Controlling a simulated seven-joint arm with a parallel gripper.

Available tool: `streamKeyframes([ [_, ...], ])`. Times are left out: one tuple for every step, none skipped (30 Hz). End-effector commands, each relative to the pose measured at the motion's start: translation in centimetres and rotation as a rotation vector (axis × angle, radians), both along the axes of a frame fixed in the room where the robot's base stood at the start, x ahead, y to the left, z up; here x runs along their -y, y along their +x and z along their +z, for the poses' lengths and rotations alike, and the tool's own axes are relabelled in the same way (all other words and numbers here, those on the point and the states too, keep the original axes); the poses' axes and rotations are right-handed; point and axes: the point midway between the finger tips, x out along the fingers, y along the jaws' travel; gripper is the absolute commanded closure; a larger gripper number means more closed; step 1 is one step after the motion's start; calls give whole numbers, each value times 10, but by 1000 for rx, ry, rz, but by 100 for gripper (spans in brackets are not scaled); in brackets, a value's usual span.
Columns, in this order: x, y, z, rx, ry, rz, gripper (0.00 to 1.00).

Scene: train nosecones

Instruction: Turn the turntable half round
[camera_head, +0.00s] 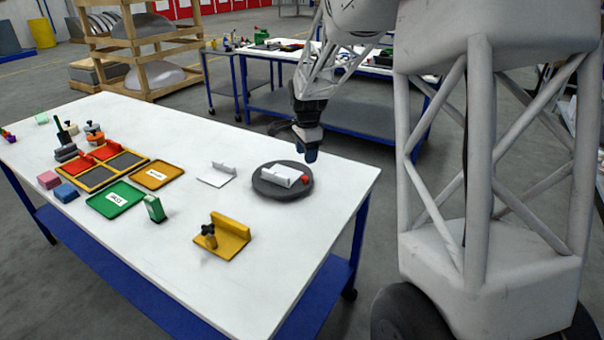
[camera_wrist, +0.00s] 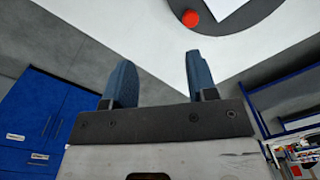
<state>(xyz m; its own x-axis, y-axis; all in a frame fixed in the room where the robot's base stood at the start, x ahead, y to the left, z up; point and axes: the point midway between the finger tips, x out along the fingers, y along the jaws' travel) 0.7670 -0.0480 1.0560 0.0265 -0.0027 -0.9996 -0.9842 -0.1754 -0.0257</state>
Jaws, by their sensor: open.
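The turntable (camera_head: 264,191) is a dark grey disc lying on the white table, near its right end. A white angled piece (camera_head: 283,176) sits on top of it, and a red knob (camera_head: 305,180) is at its right edge. In the wrist view the red knob (camera_wrist: 190,18) and part of the dark disc (camera_wrist: 232,22) show at the top. My gripper (camera_head: 307,156) is above and behind the disc in the head view, apart from it. Its two blue fingers (camera_wrist: 155,80) are spread with nothing between them, and the knob lies beyond their tips.
A white bracket (camera_head: 217,174) lies left of the turntable, and a yellow fixture with a black knob (camera_head: 232,236) stands in front. Green (camera_head: 115,199) and orange (camera_head: 157,174) trays and several blocks fill the left part. The table's right front corner is clear.

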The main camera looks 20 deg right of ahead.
Motion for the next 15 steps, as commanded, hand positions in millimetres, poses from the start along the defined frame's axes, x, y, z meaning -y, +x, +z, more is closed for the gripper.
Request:
streamKeyframes([
  [2,10,-9,-7,1,-27,48],
  [3,16,-13,-9,2,-45,48],
  [4,23,-18,-12,3,-68,48],
  [4,27,-22,-14,3,-83,48],
  [5,31,-25,-16,4,-99,48],
  [6,36,-30,-19,4,-115,48],
  [7,40,-32,-20,4,-128,48],
  [7,43,-34,-21,4,-138,48],
  [8,46,-37,-22,5,-150,48],
  [8,48,-39,-24,5,-158,48],
  [8,50,-40,-25,5,-164,48],
  [8,51,-42,-26,5,-169,48],
  [9,52,-43,-26,5,-172,48],
  [9,53,-43,-26,5,-175,48],
  [9,53,-43,-26,5,-177,48],
])
